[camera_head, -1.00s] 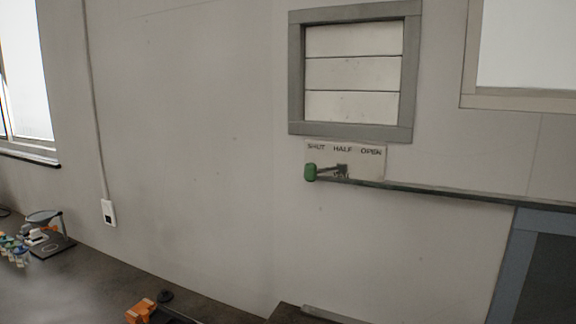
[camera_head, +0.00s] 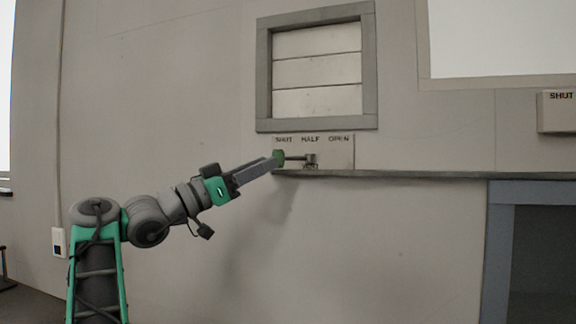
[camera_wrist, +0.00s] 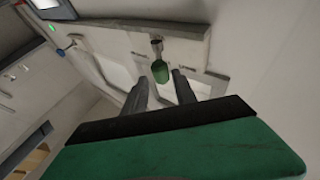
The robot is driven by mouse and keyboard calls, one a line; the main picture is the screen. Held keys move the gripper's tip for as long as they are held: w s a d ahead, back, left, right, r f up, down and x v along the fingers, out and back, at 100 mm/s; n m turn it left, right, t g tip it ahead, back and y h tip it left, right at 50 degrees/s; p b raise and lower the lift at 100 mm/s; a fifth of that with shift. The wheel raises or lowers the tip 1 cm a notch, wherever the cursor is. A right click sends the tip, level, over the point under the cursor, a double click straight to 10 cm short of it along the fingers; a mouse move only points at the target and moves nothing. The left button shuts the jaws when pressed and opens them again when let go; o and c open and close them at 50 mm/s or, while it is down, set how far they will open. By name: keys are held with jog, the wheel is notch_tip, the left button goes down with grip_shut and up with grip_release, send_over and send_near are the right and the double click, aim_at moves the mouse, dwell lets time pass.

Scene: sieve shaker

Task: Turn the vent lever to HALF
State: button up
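The vent lever is a dark arm (camera_head: 296,158) with a green knob (camera_head: 279,158). It points left, under SHUT, from a pivot (camera_head: 311,160) on a pale plate (camera_head: 340,152) marked SHUT, HALF, OPEN. Above it is the grey-framed vent (camera_head: 318,71), its slats lying flat. My gripper (camera_head: 271,163) reaches up from the lower left, fingertips at the knob. In the wrist view the green knob (camera_wrist: 160,72) shows in line with the gap between the two spread fingertips of my gripper (camera_wrist: 160,82). I cannot tell whether either finger touches it.
A narrow ledge (camera_head: 420,177) runs along the wall just below the lever plate. A blue-grey frame (camera_head: 497,250) stands below right, and a box marked SHUT (camera_head: 558,112) is on the wall at far right. The wall below the ledge is clear.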

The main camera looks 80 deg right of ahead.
aim_at(291, 159)
jog(key=p+x, duration=0.3)
jog(key=p, duration=0.2)
jog(key=p+x, duration=0.4)
jog(key=p, duration=0.1)
jog(key=shift+w+a+r, duration=0.1)
jog(key=shift+w+r, duration=0.1)
jog(key=shift+r, duration=0.15)
jog(key=shift+s+d+f, duration=0.1)
jog(key=shift+s+d, duration=0.2)
jog(key=shift+d, duration=0.1)
jog(key=shift+c, duration=0.4)
grip_shut()
